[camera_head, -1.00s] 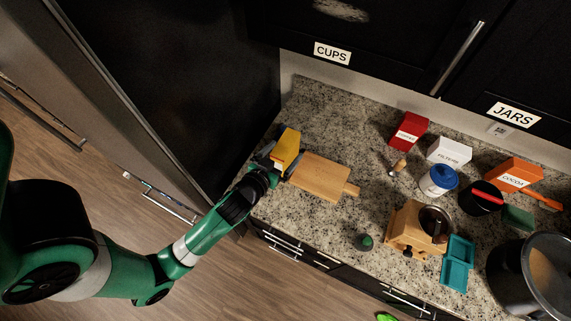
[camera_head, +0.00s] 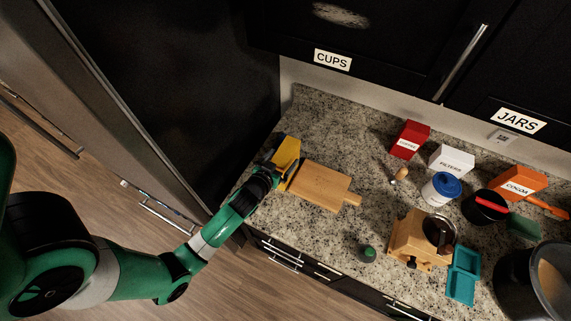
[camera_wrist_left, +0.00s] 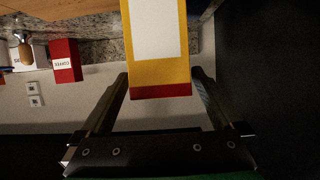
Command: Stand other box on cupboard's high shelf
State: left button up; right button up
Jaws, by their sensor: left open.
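My left gripper (camera_head: 271,172) is open at the yellow box (camera_head: 287,151), which stands at the left end of the counter. In the left wrist view the yellow box (camera_wrist_left: 157,45), with a white panel and a red band, lies between and beyond the open fingers (camera_wrist_left: 160,95); I cannot tell if they touch it. A red coffee box (camera_head: 409,139), a white filters box (camera_head: 452,159) and an orange cocoa box (camera_head: 520,183) stand along the back. Black cupboard doors labelled CUPS (camera_head: 333,60) and JARS (camera_head: 518,120) are overhead; no shelf shows. My right gripper is not seen.
A wooden cutting board (camera_head: 320,185) lies right of the yellow box. A blue-lidded jar (camera_head: 441,188), a wooden grinder (camera_head: 408,238), a teal open box (camera_head: 463,274) and a large pot (camera_head: 540,285) crowd the right side. A tall dark appliance (camera_head: 180,90) stands close on the left.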

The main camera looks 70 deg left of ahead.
aim_at(286, 154)
pick_arm(q)
jog(key=x, duration=0.3)
jog(key=shift+w+a+f, duration=0.1)
jog(key=shift+w+a, duration=0.05)
jog(key=shift+a, duration=0.05)
grip_shut()
dwell(0.3)
